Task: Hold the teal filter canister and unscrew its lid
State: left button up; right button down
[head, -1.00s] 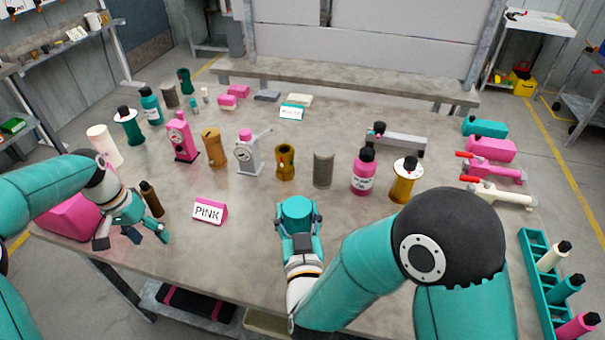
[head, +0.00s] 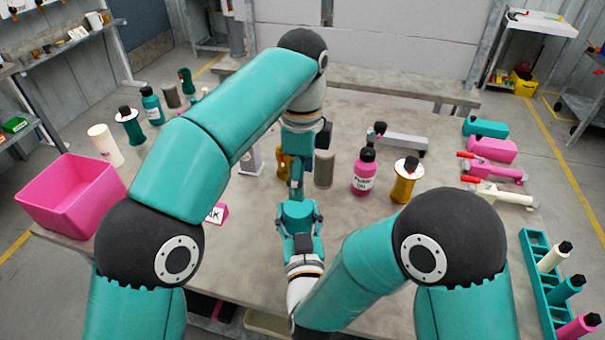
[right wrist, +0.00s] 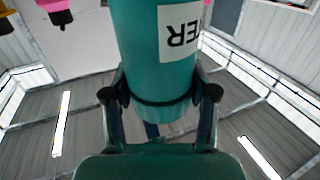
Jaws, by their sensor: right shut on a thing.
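The teal filter canister (head: 298,210) is at the front middle of the table, seen from above with its top facing up. My right gripper (head: 300,222) is shut around it. In the right wrist view, the canister (right wrist: 150,40) fills the space between the fingers and a white label ending in "ER" shows upside down. My left gripper (head: 297,183) points down just above the canister's top. Its fingers are small and seen edge-on, so I cannot tell whether they are open or touching the lid. The lid's seam cannot be made out in the head view.
A grey cylinder (head: 323,170), a pink bottle (head: 364,172) and a gold canister (head: 404,182) stand to the right. A pink bin (head: 72,195) is at the left edge. My left arm hides much of the table's left half.

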aim_at(303, 205)
pick_arm(q)
jog(key=shift+s+d+f, duration=0.1)
jog(key=shift+s+d, duration=0.05)
jog(key=shift+d, duration=0.05)
jog(key=shift+f, duration=0.25)
notch_tip(303, 205, down, 7)
jog(key=shift+f, duration=0.15)
